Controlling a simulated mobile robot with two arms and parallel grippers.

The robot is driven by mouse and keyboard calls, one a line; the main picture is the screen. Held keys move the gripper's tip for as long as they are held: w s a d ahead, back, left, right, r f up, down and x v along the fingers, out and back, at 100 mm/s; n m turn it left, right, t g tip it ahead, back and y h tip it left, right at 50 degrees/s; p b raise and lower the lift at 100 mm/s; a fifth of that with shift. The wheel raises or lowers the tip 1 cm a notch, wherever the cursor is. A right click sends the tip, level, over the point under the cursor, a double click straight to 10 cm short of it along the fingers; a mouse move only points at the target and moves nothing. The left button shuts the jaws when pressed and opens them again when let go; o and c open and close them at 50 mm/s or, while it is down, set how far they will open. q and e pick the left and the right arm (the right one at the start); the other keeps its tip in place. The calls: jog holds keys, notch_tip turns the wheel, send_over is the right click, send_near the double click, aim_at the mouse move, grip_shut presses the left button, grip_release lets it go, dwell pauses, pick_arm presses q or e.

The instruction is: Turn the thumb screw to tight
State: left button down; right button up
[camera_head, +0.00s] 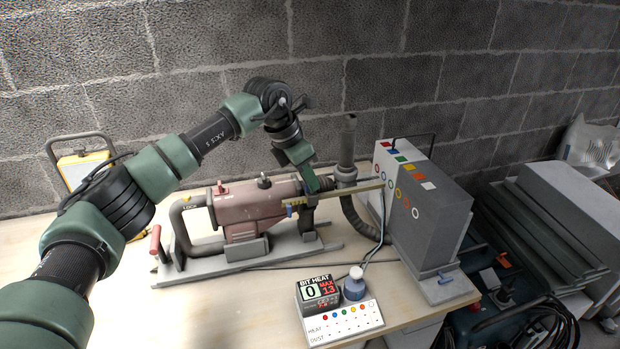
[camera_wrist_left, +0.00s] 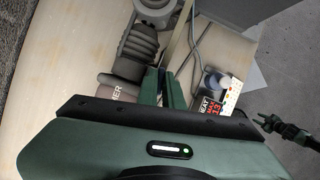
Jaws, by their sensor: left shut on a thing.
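A reddish-brown drill hammer (camera_head: 250,205) lies in a grey cradle on the bench, its dark front end pointing right. A long yellowish rod (camera_head: 350,191) runs along its front, with a small blue piece (camera_head: 289,208) at its left end. My left gripper (camera_head: 314,181) comes down from above onto the front collar beside the rod. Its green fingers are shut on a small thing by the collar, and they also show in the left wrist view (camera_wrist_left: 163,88). I cannot make out the thumb screw; the fingers cover that spot. In the left wrist view my right gripper (camera_wrist_left: 268,121) is far off to the right, small.
A grey block (camera_head: 425,205) with coloured rings stands at the right. A display (camera_head: 318,290) reading 0 and MAX 13 and a blue-grey bottle (camera_head: 354,286) stand in front. A grey upright hose (camera_head: 348,140) rises behind the rod. The front left bench is clear.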

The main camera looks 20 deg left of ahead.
pick_arm(q)
jog(key=shift+w+a+m+g+p, duration=0.1)
jog(key=shift+m+g+p, duration=0.25)
jog(key=shift+m, duration=0.85)
jog(key=c, duration=1.6)
grip_release()
jog(key=shift+o, duration=0.2)
jog(key=shift+h, duration=0.3)
jog(key=shift+r, duration=0.1)
jog(key=b+v, duration=0.1)
jog(key=v, duration=0.6)
jog(key=shift+r, duration=0.35)
jog(key=shift+a, duration=0.1)
